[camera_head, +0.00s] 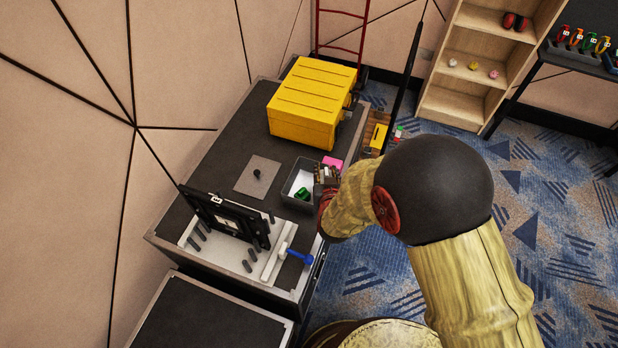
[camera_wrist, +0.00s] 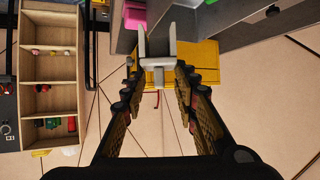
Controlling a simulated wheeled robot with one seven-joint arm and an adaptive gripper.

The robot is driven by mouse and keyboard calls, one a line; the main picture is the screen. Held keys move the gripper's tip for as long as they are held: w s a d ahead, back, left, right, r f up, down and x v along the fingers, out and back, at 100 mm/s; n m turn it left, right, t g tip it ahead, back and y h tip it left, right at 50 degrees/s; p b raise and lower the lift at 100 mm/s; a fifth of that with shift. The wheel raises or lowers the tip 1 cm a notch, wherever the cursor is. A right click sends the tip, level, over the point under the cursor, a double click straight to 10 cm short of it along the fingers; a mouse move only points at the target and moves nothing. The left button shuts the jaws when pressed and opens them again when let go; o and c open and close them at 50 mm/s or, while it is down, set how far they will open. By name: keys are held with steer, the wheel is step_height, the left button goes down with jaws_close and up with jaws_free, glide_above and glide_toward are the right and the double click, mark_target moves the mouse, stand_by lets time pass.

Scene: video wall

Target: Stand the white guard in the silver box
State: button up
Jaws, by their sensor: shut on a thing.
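My gripper (camera_head: 327,176) is at the right edge of the silver box (camera_head: 296,203), a small open grey box on the dark bench top. In the wrist view my gripper (camera_wrist: 156,76) is shut on the white guard (camera_wrist: 157,62), a pale U-shaped piece with two prongs pointing away from the fingers. In the head view I cannot clearly make out the guard by the gripper. The box holds a green object (camera_head: 302,194) and has a bright white inside.
A pink block (camera_head: 332,162) lies just behind the box. A yellow case (camera_head: 313,103) stands at the back of the bench. A grey plate with a knob (camera_head: 258,174) lies left of the box. A black frame (camera_head: 226,213) and a blue-handled tool (camera_head: 298,257) are in front.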

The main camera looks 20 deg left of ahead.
steer(key=w+a+f+b, duration=0.1)
steer(key=a+f, duration=0.1)
steer(key=w+a+f+b, duration=0.3)
steer(key=w+a+f, duration=0.1)
steer(key=f, duration=0.1)
steer(key=shift+w+a+f+b, duration=0.1)
steer(key=shift+w+a+b, duration=0.15)
steer(key=shift+b, duration=0.15)
steer(key=shift+w+a+f+b, duration=0.1)
steer(key=shift+f+b, duration=0.5)
steer(key=shift+f, duration=0.3)
steer(key=shift+w+a+f+b, duration=0.1)
steer(key=shift+f+b, duration=0.45)
steer(key=shift+f, duration=0.3)
steer(key=shift+f, duration=0.2)
steer(key=o, duration=0.7)
